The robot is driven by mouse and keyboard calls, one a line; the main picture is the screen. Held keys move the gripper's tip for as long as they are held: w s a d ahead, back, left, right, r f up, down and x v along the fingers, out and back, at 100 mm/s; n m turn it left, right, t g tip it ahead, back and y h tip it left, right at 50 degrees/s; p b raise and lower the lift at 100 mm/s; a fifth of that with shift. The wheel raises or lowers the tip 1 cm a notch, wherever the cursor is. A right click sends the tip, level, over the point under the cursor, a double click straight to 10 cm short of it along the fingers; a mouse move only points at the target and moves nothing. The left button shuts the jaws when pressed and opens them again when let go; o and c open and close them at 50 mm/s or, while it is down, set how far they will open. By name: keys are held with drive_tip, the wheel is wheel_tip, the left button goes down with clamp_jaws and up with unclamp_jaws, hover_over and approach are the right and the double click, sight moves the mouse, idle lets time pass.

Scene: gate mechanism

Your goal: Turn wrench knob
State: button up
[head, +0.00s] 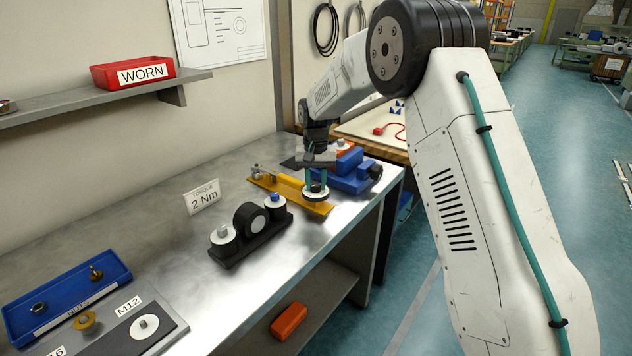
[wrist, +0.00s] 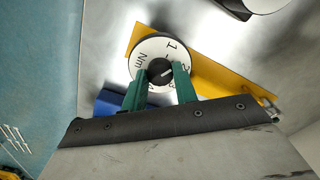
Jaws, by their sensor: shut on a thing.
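The knob is a round dial with a white face, printed numbers and "Nm" and a black centre, seen in the wrist view (wrist: 147,52). It sits on the end of a yellow plate (wrist: 215,90). In the head view the knob (head: 315,194) is at the near right end of the yellow plate (head: 283,187). My gripper (wrist: 160,78) has its two green fingers shut on the black centre of the knob, one on each side. It comes down from above in the head view (head: 316,180). The fingers hide part of the dial's markings.
A blue vise (head: 350,178) stands close to the right of my gripper. A black block with rollers (head: 250,225) and a "2 Nm" sign (head: 202,197) are to the left. A blue nuts tray (head: 70,290) is at lower left. The bench front edge is close to the knob.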

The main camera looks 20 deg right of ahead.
sight(315, 185)
drive_tip(key=m, duration=0.6)
idle(0.5)
drive_tip(key=o, duration=1)
drive_tip(key=shift+r, duration=0.15)
wheel_tip(315, 185, up, 8)
drive_tip(key=shift+f, duration=0.2)
